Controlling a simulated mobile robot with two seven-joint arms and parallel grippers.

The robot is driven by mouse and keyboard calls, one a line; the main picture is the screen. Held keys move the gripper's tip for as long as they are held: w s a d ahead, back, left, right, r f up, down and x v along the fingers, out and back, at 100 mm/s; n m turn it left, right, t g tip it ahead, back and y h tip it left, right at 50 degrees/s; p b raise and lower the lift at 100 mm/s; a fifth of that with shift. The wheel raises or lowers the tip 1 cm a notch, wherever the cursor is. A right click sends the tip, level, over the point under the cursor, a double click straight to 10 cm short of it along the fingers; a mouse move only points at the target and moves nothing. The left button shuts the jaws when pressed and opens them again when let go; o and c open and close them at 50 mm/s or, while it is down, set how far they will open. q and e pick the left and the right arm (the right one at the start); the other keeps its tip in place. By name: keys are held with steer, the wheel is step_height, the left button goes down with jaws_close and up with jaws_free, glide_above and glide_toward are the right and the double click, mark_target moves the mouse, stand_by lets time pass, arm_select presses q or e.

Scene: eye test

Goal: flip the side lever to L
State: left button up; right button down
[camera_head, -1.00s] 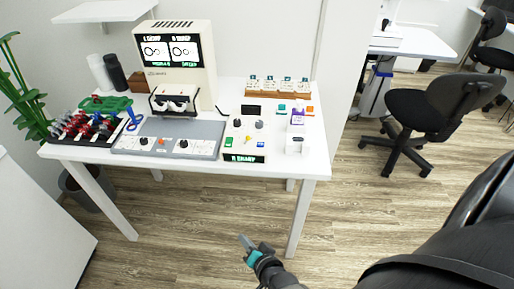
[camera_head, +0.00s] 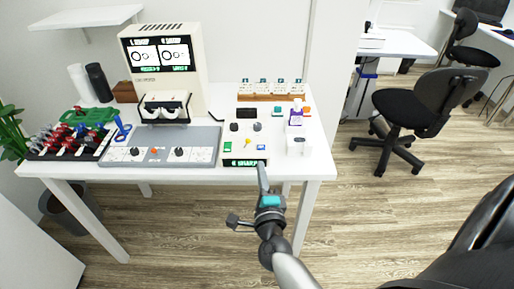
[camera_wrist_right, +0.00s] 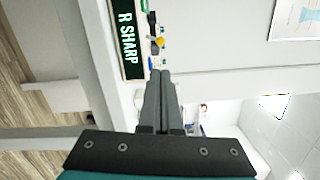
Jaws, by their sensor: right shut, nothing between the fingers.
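A white control box (camera_head: 231,150) stands at the table's front edge, with a small yellow lever (camera_head: 248,141) between a green button (camera_head: 228,147) and a blue button (camera_head: 261,147). This looks like the side lever; which side it leans to is too small to tell. In the right wrist view the yellow part (camera_wrist_right: 159,42) shows beside the lit display (camera_wrist_right: 128,42), which reads "R SHARP". My right gripper (camera_head: 262,165) is shut and empty, its fingertips in front of the display's right end. In the wrist view its fingers (camera_wrist_right: 160,74) lie together, apart from the lever. My left gripper is not in view.
A cream eye-test machine (camera_head: 166,90) with two ring pictures stands behind a grey panel (camera_head: 108,157) with knobs. A purple-topped bottle (camera_head: 295,117) and a white block (camera_head: 298,146) stand right of the control box. A black chair (camera_head: 405,118) stands at the right.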

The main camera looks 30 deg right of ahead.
mark_target(256, 151)
steer(key=b+x, duration=0.1)
steer(key=x, duration=0.7)
steer(key=shift+w, duration=0.25)
steer(key=shift+w+d, duration=0.3)
steer(key=shift+w, duration=0.35)
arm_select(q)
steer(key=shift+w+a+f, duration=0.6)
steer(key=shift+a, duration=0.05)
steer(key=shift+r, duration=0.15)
arm_select(e)
steer(key=shift+r, duration=0.1)
